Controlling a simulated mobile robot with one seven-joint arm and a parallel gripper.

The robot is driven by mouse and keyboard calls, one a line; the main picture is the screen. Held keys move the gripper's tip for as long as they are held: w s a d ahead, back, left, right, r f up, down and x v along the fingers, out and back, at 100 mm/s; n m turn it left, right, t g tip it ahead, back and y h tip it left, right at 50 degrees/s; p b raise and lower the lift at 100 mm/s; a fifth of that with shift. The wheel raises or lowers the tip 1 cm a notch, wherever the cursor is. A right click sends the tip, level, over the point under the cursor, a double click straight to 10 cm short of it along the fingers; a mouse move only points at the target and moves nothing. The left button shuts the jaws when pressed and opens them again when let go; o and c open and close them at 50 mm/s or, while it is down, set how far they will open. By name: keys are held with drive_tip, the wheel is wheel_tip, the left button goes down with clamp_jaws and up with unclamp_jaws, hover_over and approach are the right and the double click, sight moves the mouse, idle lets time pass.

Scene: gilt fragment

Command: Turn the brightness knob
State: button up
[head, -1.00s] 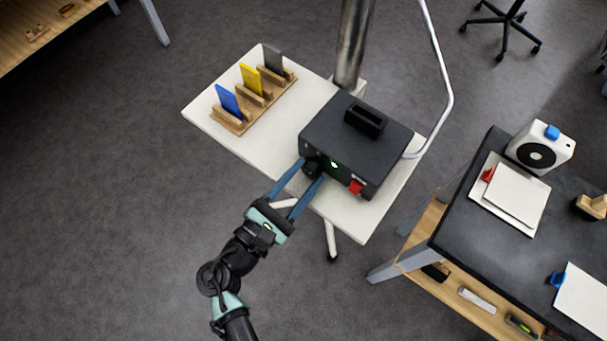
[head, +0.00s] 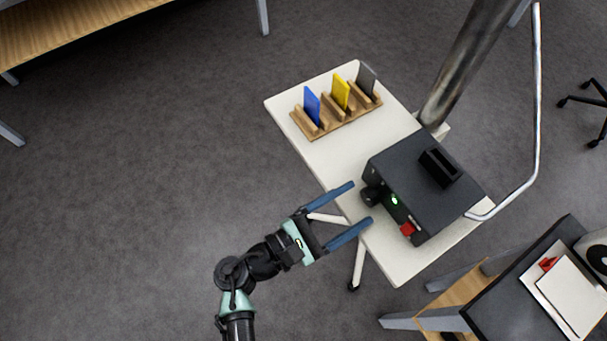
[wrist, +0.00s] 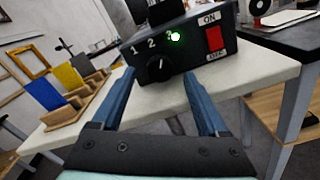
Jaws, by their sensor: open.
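The black box (head: 415,175) stands on a white table, its front facing my gripper. The round black brightness knob (head: 370,195) sticks out of the front at the left; it also shows in the wrist view (wrist: 159,68), below the marks 1, 2 and 3, with a pale pointer line. A green light (wrist: 175,36) glows beside the numbers. A red switch (wrist: 214,38) with an ON label is to the right. My gripper (head: 361,204) is open, its blue fingers spread and empty. The fingertips are just short of the knob, which lies between them in the wrist view.
A wooden rack (head: 338,115) with blue, yellow and grey plates stands at the back of the white table (head: 400,268). A metal post (head: 470,65) and a bent rail (head: 536,110) are behind the box. A dark workbench (head: 510,300) is at the lower right.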

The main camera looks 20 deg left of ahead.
drive_tip(key=b+v, duration=0.1)
drive_tip(key=v, duration=1)
drive_tip(key=shift+w+d, duration=0.15)
